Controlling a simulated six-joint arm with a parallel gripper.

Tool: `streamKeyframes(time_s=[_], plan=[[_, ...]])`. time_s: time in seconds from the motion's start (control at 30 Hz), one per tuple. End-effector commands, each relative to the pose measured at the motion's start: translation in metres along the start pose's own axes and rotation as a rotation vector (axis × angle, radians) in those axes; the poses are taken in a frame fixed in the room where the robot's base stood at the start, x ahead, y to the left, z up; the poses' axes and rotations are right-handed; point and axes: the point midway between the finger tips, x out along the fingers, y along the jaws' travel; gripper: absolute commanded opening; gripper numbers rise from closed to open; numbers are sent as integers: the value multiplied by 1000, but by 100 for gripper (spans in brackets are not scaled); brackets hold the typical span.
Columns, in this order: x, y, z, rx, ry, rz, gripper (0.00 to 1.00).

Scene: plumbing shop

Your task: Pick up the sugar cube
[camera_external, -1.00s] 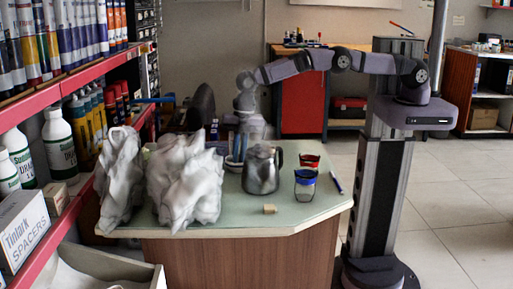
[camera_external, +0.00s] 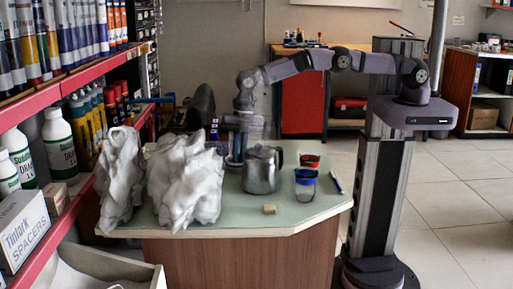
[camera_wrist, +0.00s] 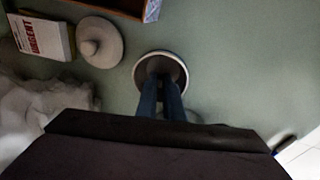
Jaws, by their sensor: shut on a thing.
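My gripper (camera_external: 237,152) points down over the back of the table, behind and left of the metal teapot (camera_external: 262,172). In the wrist view, its two blue fingers (camera_wrist: 161,92) are close together and reach into a round, pale-rimmed bowl (camera_wrist: 183,65). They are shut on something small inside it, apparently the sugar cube. The cube itself is hidden by the fingers and the bowl's dark interior.
A round knobbed lid (camera_wrist: 113,48) and a white-and-red box (camera_wrist: 42,38) lie beside the bowl. Crumpled white bags (camera_external: 185,185) fill the table's left side. The front right is mostly clear.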

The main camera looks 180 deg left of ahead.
Motion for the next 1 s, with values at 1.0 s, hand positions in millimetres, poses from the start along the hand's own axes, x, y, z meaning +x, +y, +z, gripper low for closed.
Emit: streamKeyframes(time_s=[1.0], plan=[[-99,14,-10,0,0,-1,0]])
